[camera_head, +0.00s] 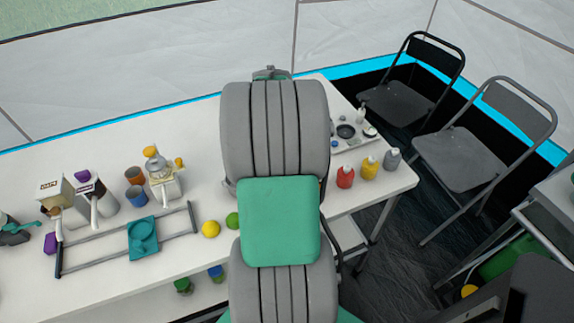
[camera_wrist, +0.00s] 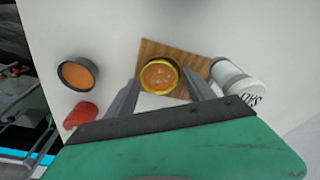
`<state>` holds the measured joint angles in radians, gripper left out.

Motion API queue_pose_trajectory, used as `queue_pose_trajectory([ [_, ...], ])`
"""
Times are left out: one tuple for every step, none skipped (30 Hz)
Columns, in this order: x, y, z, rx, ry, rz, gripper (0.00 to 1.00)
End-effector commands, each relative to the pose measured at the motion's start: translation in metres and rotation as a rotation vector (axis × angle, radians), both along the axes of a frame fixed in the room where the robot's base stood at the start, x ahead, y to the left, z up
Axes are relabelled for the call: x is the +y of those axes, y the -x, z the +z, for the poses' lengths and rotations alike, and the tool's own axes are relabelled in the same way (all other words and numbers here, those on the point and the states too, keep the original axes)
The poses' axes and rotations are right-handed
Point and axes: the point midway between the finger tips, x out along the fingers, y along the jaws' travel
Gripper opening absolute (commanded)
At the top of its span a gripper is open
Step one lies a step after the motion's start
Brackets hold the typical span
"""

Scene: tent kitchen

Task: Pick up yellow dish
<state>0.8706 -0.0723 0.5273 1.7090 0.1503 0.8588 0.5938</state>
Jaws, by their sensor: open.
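The yellow dish (camera_wrist: 159,75) shows in the wrist view as a round yellow rim with an orange-brown inside. It rests on a wooden board (camera_wrist: 196,62). My gripper (camera_wrist: 161,80) is open, with its two grey fingers apart and the dish appearing between their tips. I cannot tell how far the tips are above or short of the dish, and I see no clear contact. In the head view my arm hides the dish and most of the gripper.
Beside the board are a white jar with dark lettering (camera_wrist: 235,82), a dark cup with orange contents (camera_wrist: 78,73) and a red object (camera_wrist: 80,116). On the white table (camera_head: 110,165) stand red (camera_head: 345,177), yellow (camera_head: 369,168) and grey (camera_head: 392,160) bottles. Folding chairs (camera_head: 460,155) stand right.

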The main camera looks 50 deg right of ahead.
Motion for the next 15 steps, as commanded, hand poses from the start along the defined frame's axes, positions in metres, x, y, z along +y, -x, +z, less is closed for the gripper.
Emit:
queue_pose_trajectory([
  [0.0001,-0.0001,0.0004,0.0,0.0,0.0,0.6],
  [0.0001,-0.0001,0.0004,0.0,0.0,0.0,0.58],
  [0.0001,-0.0001,0.0004,0.0,0.0,0.001,0.54],
  [0.0001,-0.0001,0.0005,0.0,0.0,0.001,0.52],
  [0.0001,-0.0001,0.0005,0.0,0.0,0.001,0.5],
  [0.0001,-0.0001,0.0005,0.0,0.0,0.001,0.46],
  [0.0001,-0.0002,0.0005,0.0,0.0,0.001,0.44],
  [0.0001,-0.0002,0.0005,0.0,0.0,0.001,0.41],
  [0.0001,-0.0002,0.0006,0.0,0.0,0.001,0.38],
  [0.0001,-0.0002,0.0006,0.0,0.0,0.001,0.36],
  [0.0001,-0.0002,0.0006,0.0,0.0,0.001,0.33],
  [0.0001,-0.0002,0.0006,0.0,0.0,0.001,0.3],
  [0.0,-0.0002,0.0006,-0.001,0.0,0.001,0.28],
  [-0.0001,-0.0003,0.001,-0.001,0.001,0.001,0.25],
  [-0.0001,-0.0004,0.0018,-0.001,0.001,0.001,0.23],
])
